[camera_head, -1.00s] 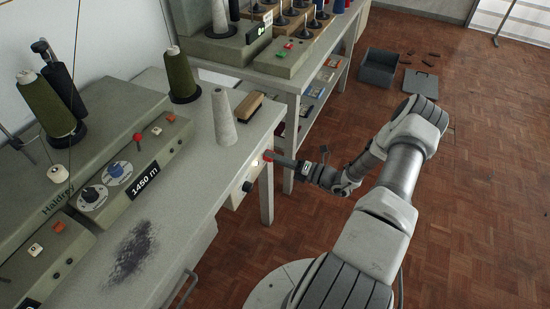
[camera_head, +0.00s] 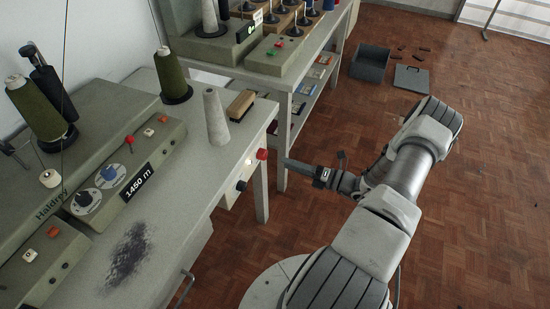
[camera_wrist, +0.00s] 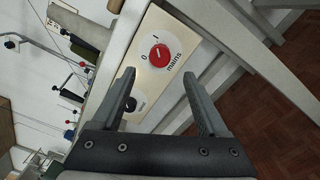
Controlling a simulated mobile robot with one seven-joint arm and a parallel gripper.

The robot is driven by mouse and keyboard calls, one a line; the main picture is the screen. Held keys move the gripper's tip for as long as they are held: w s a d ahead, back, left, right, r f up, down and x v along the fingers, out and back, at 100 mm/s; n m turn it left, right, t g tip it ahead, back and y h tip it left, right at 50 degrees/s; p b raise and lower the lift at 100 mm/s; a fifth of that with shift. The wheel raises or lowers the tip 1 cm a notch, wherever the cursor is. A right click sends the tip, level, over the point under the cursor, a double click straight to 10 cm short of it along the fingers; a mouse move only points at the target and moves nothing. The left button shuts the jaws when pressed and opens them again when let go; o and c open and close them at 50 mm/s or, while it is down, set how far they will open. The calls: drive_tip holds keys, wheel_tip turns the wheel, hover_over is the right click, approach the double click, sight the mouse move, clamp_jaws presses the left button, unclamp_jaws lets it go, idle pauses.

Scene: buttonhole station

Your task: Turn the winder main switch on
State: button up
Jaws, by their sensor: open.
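The main switch is a red round knob (camera_head: 261,154) on the front of the winder table, at its right end. In the wrist view the red knob (camera_wrist: 160,56) sits on a white disc marked 0 and I, with "mains" beside it. Its white mark seems to point toward I, but it is too small to be sure. My gripper (camera_head: 286,163) is open and empty, just right of the knob and apart from it. In the wrist view the fingertips of my gripper (camera_wrist: 158,74) lie either side of the knob's near edge.
A black knob (camera_head: 241,185) is on the same panel, near a small bright spot (camera_head: 248,160). A second bench (camera_head: 285,85) is behind. The floor to the right is mostly clear.

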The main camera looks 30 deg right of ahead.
drive_tip(key=v, duration=0.9)
drive_tip(key=shift+s, duration=0.2)
drive_tip(key=shift+d, duration=0.15)
